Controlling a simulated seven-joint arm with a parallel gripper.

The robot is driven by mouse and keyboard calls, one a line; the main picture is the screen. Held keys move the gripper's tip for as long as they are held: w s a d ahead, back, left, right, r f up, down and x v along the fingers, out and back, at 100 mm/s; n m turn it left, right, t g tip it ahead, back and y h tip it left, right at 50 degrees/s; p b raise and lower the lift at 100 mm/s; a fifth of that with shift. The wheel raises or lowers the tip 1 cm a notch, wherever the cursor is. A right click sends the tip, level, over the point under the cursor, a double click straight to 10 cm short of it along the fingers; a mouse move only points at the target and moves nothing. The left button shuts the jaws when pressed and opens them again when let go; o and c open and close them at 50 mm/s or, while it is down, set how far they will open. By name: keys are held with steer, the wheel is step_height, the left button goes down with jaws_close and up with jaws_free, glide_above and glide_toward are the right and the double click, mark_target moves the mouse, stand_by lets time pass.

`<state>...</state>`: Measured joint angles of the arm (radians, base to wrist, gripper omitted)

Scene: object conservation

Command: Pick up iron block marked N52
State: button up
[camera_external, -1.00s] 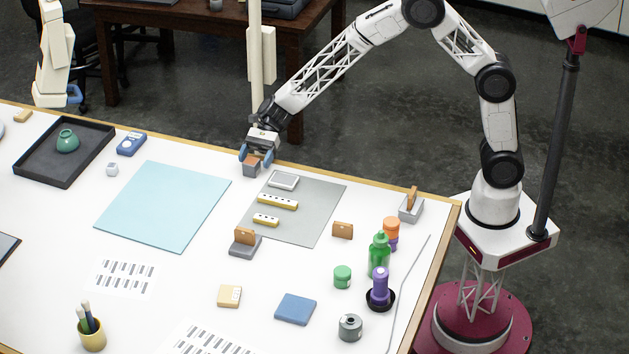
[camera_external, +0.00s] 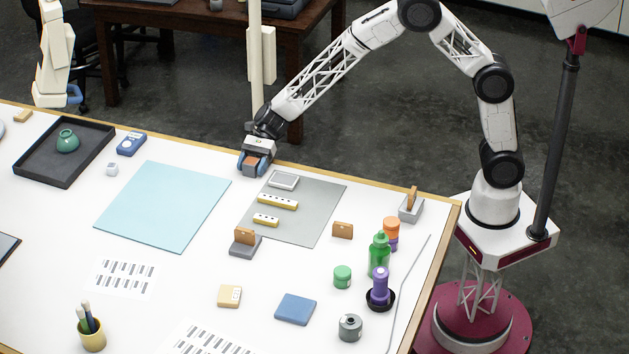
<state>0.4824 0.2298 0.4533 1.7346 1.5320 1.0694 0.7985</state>
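A small block (camera_external: 252,167) with a brownish-grey face sits near the table's far edge, just beyond the grey mat. Any N52 marking is too small to read, so I cannot tell whether this is the iron block named in the task. My gripper (camera_external: 255,164) is down around this block, with a blue finger on each side of it. Whether the fingers press on the block or stand slightly apart from it is too small to tell. The gripper partly hides the block.
The grey mat (camera_external: 310,215) holds two yellow-and-white strips and a small pale tray (camera_external: 284,181). A light blue mat (camera_external: 163,206) lies to the left. Brown pieces stand in a grey holder (camera_external: 245,248) and a pale holder (camera_external: 411,211). Bottles (camera_external: 379,257) stand at the right.

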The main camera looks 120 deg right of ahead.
mark_target(253, 160)
jaws_close()
steer(key=shift+r, duration=0.25)
steer(key=shift+r, duration=0.55)
steer(key=shift+s+a+r, duration=0.1)
steer(key=shift+s+r, duration=0.1)
steer(key=shift+r, duration=0.35)
steer(key=shift+s+r, duration=0.15)
steer(key=shift+r, duration=0.35)
steer(key=s+a, duration=0.1)
steer(key=s, duration=0.4)
steer(key=s+a+r, duration=0.1)
steer(key=s+a, duration=0.1)
steer(key=s, duration=0.2)
steer(key=s+a, duration=0.1)
steer(key=s, duration=0.4)
steer(key=shift+s+a+r, duration=0.2)
steer(key=shift+s, duration=0.1)
